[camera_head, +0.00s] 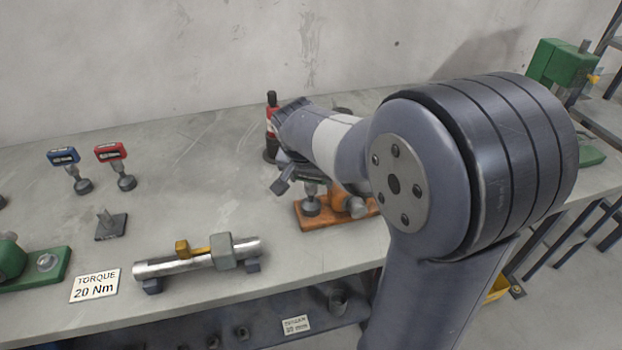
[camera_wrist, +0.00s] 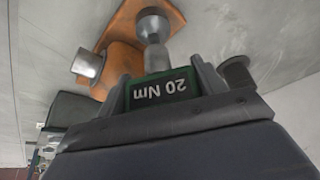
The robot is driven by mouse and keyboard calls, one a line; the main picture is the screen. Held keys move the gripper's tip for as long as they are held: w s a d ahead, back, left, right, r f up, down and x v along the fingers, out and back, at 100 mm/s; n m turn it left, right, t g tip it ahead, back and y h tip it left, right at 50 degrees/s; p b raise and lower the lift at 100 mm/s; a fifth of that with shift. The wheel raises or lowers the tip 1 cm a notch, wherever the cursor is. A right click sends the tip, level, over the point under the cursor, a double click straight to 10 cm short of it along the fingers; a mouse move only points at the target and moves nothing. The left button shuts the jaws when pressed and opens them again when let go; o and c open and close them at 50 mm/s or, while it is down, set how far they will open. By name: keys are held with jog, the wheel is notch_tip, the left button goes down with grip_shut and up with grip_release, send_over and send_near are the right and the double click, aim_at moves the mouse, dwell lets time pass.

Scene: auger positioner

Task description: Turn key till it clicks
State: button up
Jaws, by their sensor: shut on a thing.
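The key is a torque key with a dark green head (camera_wrist: 163,90) marked "20 Nm", upside down in the wrist view. My gripper (camera_wrist: 165,85) is shut on this head, one finger on each side. The key's metal shank and round end (camera_wrist: 153,27) reach to an orange block (camera_wrist: 121,62) with a silver cylinder (camera_wrist: 88,62) on its side. In the head view the orange base (camera_head: 318,222) stands on the bench, and the key's round lower end (camera_head: 311,205) is at it. My arm hides most of the key head and gripper there. I cannot tell how far the end is seated.
A blue key (camera_head: 64,156) and a red key (camera_head: 110,152) stand at the left on the bench. A metal shaft (camera_head: 155,268) with a clamp and a "TORQUE 20 Nm" card (camera_head: 95,286) lie in front. A red bottle (camera_head: 271,112) stands behind my gripper.

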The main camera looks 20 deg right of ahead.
jog(key=shift+m, duration=0.4)
jog(key=shift+m+g+h+b, duration=0.4)
jog(key=shift+m+h+b, duration=0.1)
jog(key=shift+m, duration=0.6)
jog(key=shift+r+n+y, duration=0.1)
jog(key=shift+n+y, duration=0.2)
jog(key=shift+n, duration=0.1)
jog(key=shift+r+p, duration=2.55)
jog(key=shift+r, duration=0.9)
